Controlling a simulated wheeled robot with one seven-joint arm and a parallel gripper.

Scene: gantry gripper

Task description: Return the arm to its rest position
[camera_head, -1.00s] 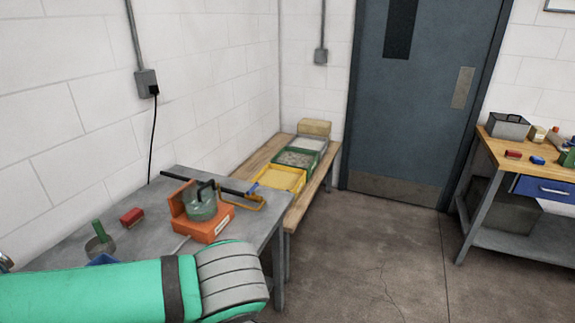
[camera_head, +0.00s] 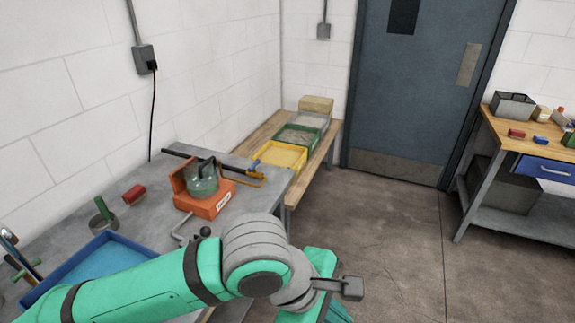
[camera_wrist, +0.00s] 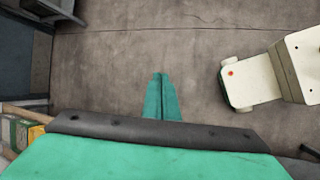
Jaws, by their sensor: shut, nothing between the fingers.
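My arm reaches from the bottom left across the front of the grey workbench (camera_head: 150,200) in the head view, its green and grey links bent at a joint near the bench's right end. My gripper (camera_wrist: 158,77) shows in the wrist view as two green fingers pressed together, with nothing between them. It points over bare concrete floor (camera_wrist: 120,45). In the head view the gripper end is partly hidden behind the arm's own links and the lower picture edge.
A wooden bench (camera_head: 322,150) holds yellow and green crates. Another workbench (camera_head: 520,147) stands right. The floor between is clear.

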